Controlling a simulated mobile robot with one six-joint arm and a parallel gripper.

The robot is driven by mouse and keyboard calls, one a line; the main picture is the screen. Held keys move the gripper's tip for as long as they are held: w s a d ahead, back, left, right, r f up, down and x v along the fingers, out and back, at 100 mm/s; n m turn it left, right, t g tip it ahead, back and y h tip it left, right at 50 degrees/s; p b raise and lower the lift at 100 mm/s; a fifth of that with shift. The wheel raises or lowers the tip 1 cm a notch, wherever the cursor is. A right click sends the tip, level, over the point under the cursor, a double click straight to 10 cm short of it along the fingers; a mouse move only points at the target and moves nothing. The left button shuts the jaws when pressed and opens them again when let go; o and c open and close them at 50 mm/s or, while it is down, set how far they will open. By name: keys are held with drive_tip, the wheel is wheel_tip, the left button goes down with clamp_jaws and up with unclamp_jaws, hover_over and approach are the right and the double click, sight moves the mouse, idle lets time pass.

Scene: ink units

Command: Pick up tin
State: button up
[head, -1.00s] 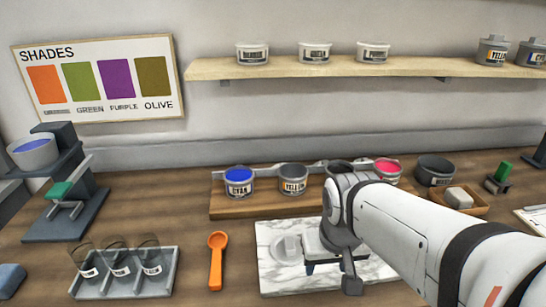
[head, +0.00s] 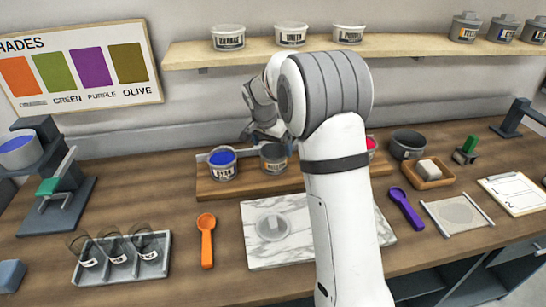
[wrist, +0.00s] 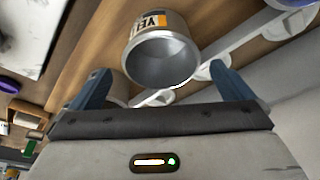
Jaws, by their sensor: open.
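The grey tin with the yellow label (head: 273,158) stands upright on the wooden board, to the right of the cyan tin (head: 222,165), which holds blue ink. In the wrist view the yellow-label tin (wrist: 162,62) shows a bare grey inside and looks empty. My gripper (wrist: 160,88) is open, with its blue fingers apart on either side of that tin's picture; I see no contact. In the head view my gripper (head: 262,136) is just behind and above this tin, partly hidden by my wrist. My arm hides the board's middle.
A wooden board (head: 207,189) carries the tins. In front lie a marble slab (head: 262,256), an orange scoop (head: 206,240) and a purple scoop (head: 404,208). A dark tin (head: 407,146) stands right. A shelf (head: 200,56) with tins runs above.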

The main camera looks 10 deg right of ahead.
drive_tip(key=p+x, duration=0.2)
drive_tip(key=x, duration=0.5)
drive_tip(key=shift+w+d+f, duration=0.1)
drive_tip(key=shift+f, duration=0.25)
drive_tip(key=shift+c, duration=0.6)
drive_tip(key=shift+r, duration=0.1)
drive_tip(key=c, duration=1.2)
